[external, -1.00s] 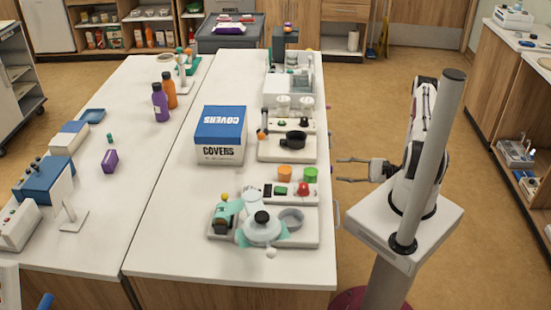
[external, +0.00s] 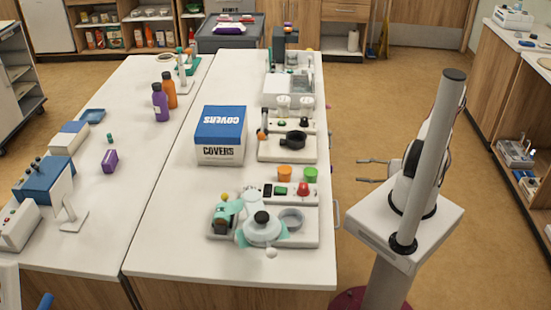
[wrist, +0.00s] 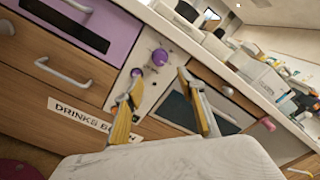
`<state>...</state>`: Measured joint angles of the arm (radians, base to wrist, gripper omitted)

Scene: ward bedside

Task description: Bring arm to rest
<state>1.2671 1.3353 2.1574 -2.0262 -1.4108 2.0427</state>
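My gripper (external: 372,170) is to the right of the long white counter, beyond its right edge, in the external view. Its two fingers point left toward the counter and stand apart with nothing between them. In the wrist view the two yellowish fingers (wrist: 165,105) are spread, with cabinet fronts behind them. My arm is folded close above its pedestal, and a grey column hides part of it.
Purple and orange bottles (external: 160,102) stand farther left.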

